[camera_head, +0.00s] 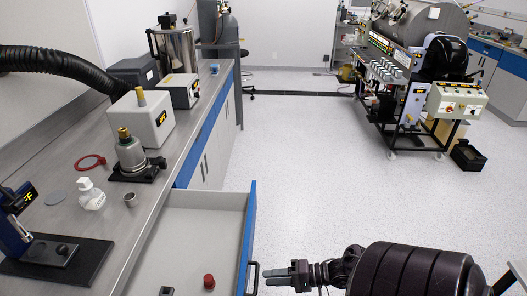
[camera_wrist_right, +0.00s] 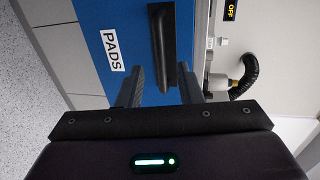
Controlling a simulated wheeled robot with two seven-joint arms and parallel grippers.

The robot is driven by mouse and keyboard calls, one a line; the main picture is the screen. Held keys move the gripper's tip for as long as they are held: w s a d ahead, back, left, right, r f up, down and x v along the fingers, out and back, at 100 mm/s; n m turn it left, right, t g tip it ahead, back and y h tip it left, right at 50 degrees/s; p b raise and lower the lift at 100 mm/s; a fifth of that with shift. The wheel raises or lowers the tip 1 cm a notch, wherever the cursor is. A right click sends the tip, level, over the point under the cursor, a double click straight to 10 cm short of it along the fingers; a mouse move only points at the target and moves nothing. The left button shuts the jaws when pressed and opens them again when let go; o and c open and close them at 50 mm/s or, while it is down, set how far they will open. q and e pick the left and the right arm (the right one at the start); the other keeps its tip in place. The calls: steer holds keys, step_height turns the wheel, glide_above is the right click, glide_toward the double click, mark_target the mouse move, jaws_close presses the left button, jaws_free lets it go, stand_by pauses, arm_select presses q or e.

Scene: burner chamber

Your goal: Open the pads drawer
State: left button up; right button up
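The pads drawer (camera_head: 195,235) stands pulled out from the bench at the lower middle of the head view. Its blue front (camera_head: 247,230) carries a black handle (camera_head: 252,277). The right wrist view shows the white PADS label (camera_wrist_right: 112,50) on that front and the dark handle (camera_wrist_right: 158,45) upright in the picture. My right gripper (camera_head: 268,277) is just right of the handle. In the wrist view its fingers (camera_wrist_right: 163,72) are apart, with the handle's end in line with the gap and no clear grip on it. My left gripper is not in view.
A red-capped item (camera_head: 209,281) and a small dark block (camera_head: 166,291) are in the drawer. The bench top (camera_head: 150,205) holds a white bottle (camera_head: 90,195), a small metal cup (camera_head: 130,200) and instruments. The floor (camera_head: 320,170) right of the drawer is clear.

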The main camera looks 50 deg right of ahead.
steer(key=shift+v, duration=2.05)
